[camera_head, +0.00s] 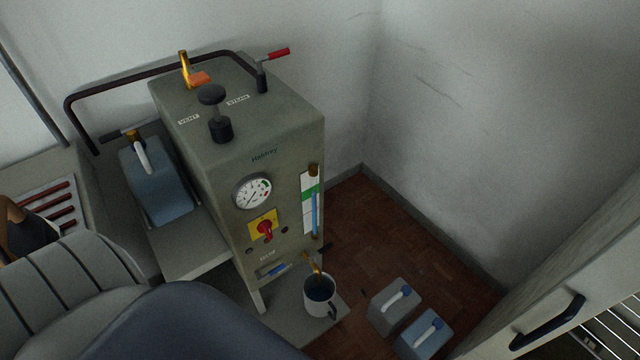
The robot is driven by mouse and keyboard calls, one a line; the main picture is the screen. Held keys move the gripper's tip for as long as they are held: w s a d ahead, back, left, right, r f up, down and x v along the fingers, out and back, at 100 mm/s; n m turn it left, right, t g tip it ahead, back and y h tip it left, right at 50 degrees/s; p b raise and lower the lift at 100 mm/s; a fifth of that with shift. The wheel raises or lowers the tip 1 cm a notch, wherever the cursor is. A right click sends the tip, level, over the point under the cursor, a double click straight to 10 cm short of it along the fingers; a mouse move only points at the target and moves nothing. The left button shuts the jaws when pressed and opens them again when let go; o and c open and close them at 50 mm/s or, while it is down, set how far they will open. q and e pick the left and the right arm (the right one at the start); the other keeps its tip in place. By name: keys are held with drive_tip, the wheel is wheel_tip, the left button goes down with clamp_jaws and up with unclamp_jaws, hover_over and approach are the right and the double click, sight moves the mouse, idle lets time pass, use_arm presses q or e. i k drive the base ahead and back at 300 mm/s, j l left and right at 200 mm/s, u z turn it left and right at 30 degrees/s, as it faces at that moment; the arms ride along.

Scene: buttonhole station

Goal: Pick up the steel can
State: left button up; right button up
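A grey can (389,313) with a white handle and a dark blue cap stands on the brown floor at the lower right, near the wall corner. A similar, bluer can (427,341) stands close beside it, nearer the bottom edge. A third can, blue-grey (160,190) with a white handle, sits on the ledge left of the boiler. No label shows which is the steel one; the grey floor can looks most like bare steel. Neither gripper is in view.
The tall grey boiler (220,215) has a gauge, red switch and levers. A mug (321,298) holding dark liquid stands below its brass spout. A cabinet (540,290) with a dark handle is at right. A dark rounded shape (190,325) covers the bottom foreground. Floor behind the cans is clear.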

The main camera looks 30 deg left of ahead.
sight(319, 297)
drive_tip(key=k+j+u, duration=0.1)
drive_tip(key=u, duration=0.3)
drive_tip(key=j+u, duration=0.15)
drive_tip(key=u, duration=0.3)
